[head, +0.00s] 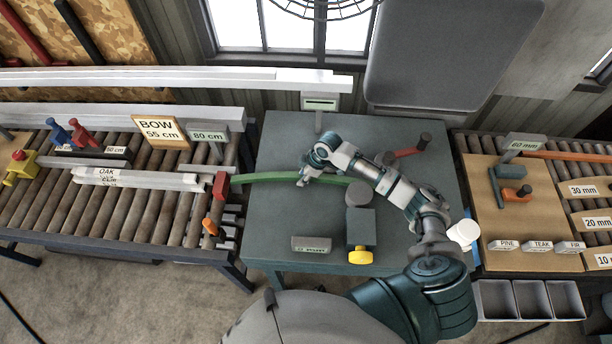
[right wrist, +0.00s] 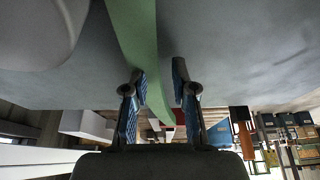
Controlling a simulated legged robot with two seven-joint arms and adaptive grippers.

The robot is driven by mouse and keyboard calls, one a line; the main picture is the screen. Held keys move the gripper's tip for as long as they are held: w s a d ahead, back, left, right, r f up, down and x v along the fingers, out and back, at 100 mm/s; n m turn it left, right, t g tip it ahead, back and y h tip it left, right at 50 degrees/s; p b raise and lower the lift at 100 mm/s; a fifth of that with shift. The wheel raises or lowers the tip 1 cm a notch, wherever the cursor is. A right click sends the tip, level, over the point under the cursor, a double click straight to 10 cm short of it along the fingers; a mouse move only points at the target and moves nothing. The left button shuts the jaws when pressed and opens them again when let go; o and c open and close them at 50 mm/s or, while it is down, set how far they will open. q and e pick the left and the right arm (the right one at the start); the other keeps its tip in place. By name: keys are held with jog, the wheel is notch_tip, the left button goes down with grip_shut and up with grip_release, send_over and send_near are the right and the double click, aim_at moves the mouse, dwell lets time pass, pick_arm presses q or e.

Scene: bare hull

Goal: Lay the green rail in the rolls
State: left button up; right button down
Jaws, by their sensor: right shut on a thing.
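The green rail (head: 262,177) is a long, slightly bowed strip over the grey worktable (head: 275,222). Its left end is near a red block (head: 221,185) at the roller bench. In the right wrist view the rail (right wrist: 136,45) passes between the blue-padded fingers of the gripper (right wrist: 159,95). My left gripper is not in view.
A dark block with a yellow knob (head: 360,257) stands below the roll. A grey label block (head: 311,244) lies at the table's front. A red-handled lever (head: 408,152) is behind my arm. The left roller bench (head: 150,215) and the right board (head: 530,225) flank the table.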

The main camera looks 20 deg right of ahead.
jog(key=shift+w+a+r, duration=0.15)
jog(key=shift+w+a, duration=0.1)
jog(key=shift+w+d, duration=0.2)
jog(key=shift+d, duration=0.05)
jog(key=c, duration=0.9)
grip_release()
jog(key=shift+a, duration=0.1)
jog(key=shift+o, duration=0.2)
jog(key=shift+a, duration=0.15)
jog(key=shift+s+r, duration=0.1)
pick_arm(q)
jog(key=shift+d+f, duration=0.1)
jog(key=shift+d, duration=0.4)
pick_arm(e)
jog(key=v, duration=1.1)
jog(key=shift+r, duration=0.3)
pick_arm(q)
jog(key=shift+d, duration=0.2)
pick_arm(e)
jog(key=shift+d+f, duration=0.1)
jog(key=shift+d, duration=0.15)
